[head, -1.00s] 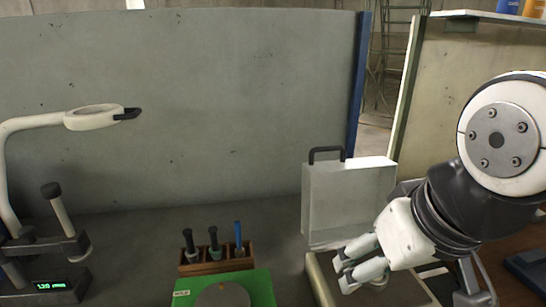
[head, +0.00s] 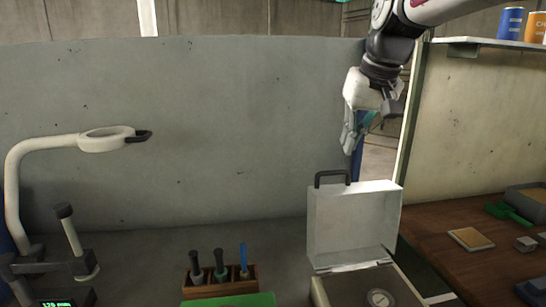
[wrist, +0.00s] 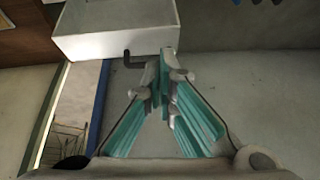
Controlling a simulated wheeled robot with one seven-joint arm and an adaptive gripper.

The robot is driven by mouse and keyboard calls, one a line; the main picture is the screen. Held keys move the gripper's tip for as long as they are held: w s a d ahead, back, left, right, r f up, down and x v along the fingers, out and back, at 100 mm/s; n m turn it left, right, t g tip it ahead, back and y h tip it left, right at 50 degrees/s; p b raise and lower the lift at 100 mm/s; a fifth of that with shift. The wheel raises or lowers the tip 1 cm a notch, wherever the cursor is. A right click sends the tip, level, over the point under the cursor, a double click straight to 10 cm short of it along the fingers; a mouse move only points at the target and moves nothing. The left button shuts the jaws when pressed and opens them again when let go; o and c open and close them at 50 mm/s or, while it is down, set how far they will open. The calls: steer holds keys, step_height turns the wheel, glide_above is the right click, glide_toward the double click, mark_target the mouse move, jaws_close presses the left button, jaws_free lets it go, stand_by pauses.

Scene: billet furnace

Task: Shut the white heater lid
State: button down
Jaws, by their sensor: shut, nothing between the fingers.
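The white heater lid (head: 352,226) stands open and upright at the back of the heater box (head: 350,290), with a black handle (head: 332,174) at its top left. The lid also shows at the top of the wrist view (wrist: 115,28), with its dark handle (wrist: 138,61) beside my fingertips. My gripper (head: 349,148) is shut and empty, pointing down above and slightly right of the handle in the head view. In the wrist view the closed fingertips (wrist: 164,62) appear close to the handle; I cannot tell whether they touch it.
A grey wall panel (head: 220,130) stands behind. A wooden rack of tools (head: 219,281) and a white ring-ended arm (head: 106,140) are to the left.

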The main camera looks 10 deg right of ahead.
steer(key=w+d, duration=0.3)
steer(key=w, duration=1.1)
step_height(320, 180, down, 10)
steer(key=p, duration=0.3)
steer(key=shift+s+f+n+h+p, duration=0.15)
steer(key=shift+n+h+p, duration=0.15)
steer(key=shift+p, duration=0.1)
steer(key=shift+s, duration=0.1)
